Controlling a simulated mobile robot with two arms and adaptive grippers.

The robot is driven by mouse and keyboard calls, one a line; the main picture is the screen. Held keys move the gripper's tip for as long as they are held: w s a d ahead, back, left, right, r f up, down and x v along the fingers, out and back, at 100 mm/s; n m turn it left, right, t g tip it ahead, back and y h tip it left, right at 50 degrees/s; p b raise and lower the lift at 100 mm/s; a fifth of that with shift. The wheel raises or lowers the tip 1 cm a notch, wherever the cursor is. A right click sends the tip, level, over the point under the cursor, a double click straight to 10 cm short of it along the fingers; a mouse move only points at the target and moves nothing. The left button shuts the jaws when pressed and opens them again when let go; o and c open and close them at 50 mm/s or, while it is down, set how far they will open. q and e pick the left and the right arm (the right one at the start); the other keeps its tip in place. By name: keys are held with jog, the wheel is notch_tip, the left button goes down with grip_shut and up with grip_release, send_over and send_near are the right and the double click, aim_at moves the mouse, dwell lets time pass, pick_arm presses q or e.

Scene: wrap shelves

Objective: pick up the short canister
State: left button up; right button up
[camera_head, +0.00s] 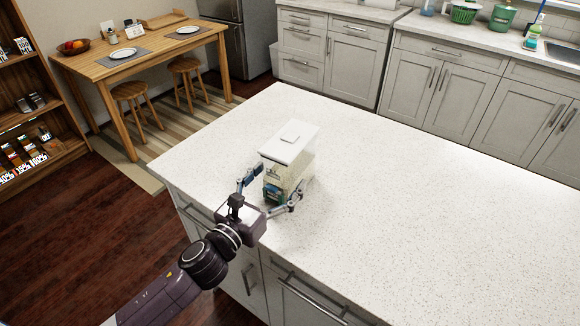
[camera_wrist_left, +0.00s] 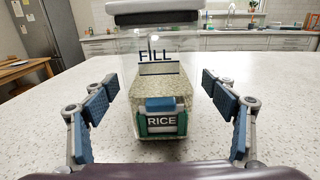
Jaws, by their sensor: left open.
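The short canister (camera_head: 291,165) stands upright on the white speckled counter (camera_head: 420,200). It is a clear container with a flat white lid, and its label reads "RICE" with "FILL" above it. In the left wrist view the canister (camera_wrist_left: 161,85) is centred between the fingers, with visible gaps on both sides. My left gripper (camera_head: 272,192) is open, its blue-padded fingers spread on either side of the canister's lower part. In the left wrist view my gripper's (camera_wrist_left: 165,110) fingers do not touch it. My right gripper is not in view.
The rest of the counter is clear. A wooden table (camera_head: 150,55) with plates and a fruit bowl stands at the far left, with two stools by it. A shelf (camera_head: 35,95) is at the left edge. Cabinets with a sink line the back.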

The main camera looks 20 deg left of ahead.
pick_arm(q)
jog(key=shift+x, duration=1.25)
jog(key=shift+w+d, duration=0.15)
jog(key=shift+w, duration=0.1)
jog(key=shift+c, duration=0.3)
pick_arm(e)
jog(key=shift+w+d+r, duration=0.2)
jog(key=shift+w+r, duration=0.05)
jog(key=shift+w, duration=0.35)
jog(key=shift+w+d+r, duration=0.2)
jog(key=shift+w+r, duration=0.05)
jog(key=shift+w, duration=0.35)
pick_arm(q)
jog(key=c, duration=2)
jog(key=shift+r, duration=0.25)
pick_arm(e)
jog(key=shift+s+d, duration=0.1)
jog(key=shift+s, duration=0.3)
